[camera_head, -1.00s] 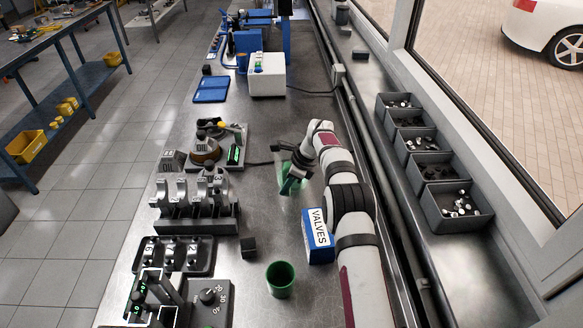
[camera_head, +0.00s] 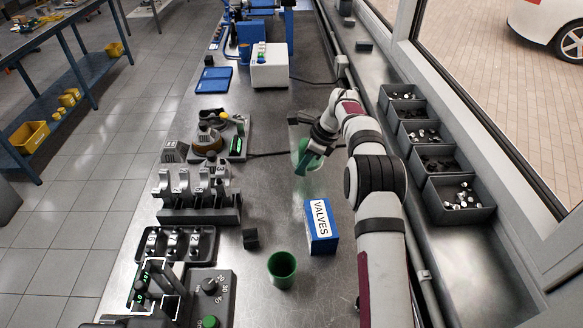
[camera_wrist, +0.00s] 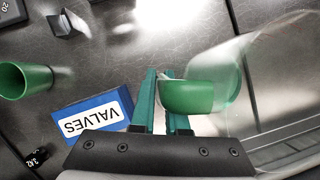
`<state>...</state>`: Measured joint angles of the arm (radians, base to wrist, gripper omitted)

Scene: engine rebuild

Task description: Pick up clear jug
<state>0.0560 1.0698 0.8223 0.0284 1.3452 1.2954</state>
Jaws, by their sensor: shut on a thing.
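The clear jug (camera_wrist: 262,75) is see-through with a curved green part. In the wrist view it fills the right side and looks tilted. In the head view it is a faint clear and green shape (camera_head: 294,133), partly hidden by my gripper (camera_head: 308,165). In the wrist view my gripper's teal fingers (camera_wrist: 165,95) are shut on the jug, at the green part's left end. I cannot tell how far the jug is above the bench.
A blue and white VALVES box (camera_head: 322,227) and an open green cup (camera_head: 282,269) stand nearer on the bench. A small dark block (camera_head: 250,238) lies left of them. Engine part racks (camera_head: 200,207) line the left edge. Grey bins (camera_head: 455,200) line the window ledge.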

